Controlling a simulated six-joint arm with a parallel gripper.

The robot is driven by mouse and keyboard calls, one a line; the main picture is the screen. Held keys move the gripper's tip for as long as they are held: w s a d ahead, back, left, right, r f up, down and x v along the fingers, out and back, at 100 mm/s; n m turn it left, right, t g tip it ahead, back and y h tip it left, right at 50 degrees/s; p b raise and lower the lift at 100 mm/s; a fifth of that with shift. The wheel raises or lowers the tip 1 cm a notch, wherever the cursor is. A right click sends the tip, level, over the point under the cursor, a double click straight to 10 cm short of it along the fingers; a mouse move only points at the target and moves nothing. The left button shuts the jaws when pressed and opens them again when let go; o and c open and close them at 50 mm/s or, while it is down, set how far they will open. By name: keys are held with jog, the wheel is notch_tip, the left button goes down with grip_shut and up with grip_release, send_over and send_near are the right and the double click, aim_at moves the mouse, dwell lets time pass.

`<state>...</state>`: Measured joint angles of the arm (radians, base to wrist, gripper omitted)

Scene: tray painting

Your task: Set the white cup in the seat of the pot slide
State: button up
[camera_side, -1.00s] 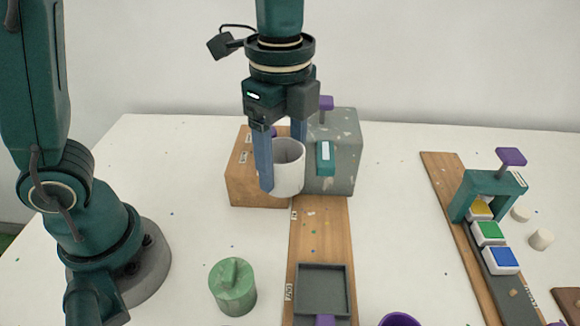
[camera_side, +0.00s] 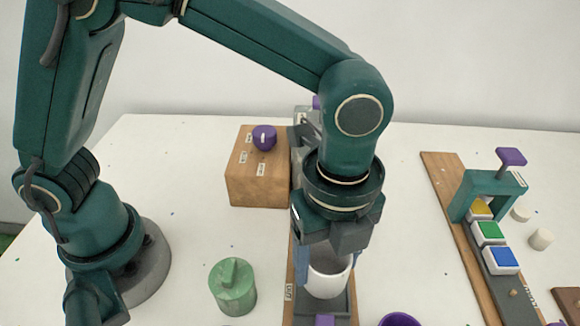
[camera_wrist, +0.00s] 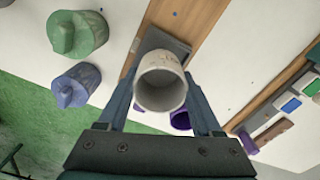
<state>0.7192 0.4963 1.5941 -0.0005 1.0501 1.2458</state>
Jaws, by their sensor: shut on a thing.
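The white cup (camera_side: 328,280) is upright in my gripper (camera_side: 325,264), at the front end of the wooden track. My gripper is shut on it; one blue finger shows at its left, and the other is mostly hidden. The pot slide's grey square seat (camera_side: 346,308) lies directly below or around the cup's base. I cannot tell whether the cup touches its floor. In the wrist view the cup (camera_wrist: 161,80) sits between both fingers, its empty inside showing, with part of the grey seat (camera_wrist: 160,40) beyond it.
A green lidded pot (camera_side: 232,287) stands left of the track, and a purple cup (camera_side: 400,320) stands close on the right. A wooden box with a purple knob (camera_side: 264,138) is behind. A teal arch (camera_side: 490,190) over colored blocks stands far right. The wrist view also shows a blue pot (camera_wrist: 76,85).

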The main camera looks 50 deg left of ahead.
aim_at(324, 275)
jog(key=shift+f, duration=1.75)
jog(key=o, duration=1.5)
jog(key=shift+f, duration=0.1)
jog(key=shift+c, duration=0.2)
notch_tip(324, 275, up, 12)
jog(key=a+r+n+t+h, duration=0.1)
jog(key=a+r+n+t, duration=0.2)
jog(key=a+n, duration=0.85)
jog(key=s+a+f+n+t+y, duration=0.1)
jog(key=s+a+f+n+t, duration=0.1)
jog(key=a+n, duration=0.6)
jog(key=shift+s+f+n+t, duration=0.3)
jog(key=shift+s+f+n, duration=0.2)
jog(key=shift+s+n, duration=0.95)
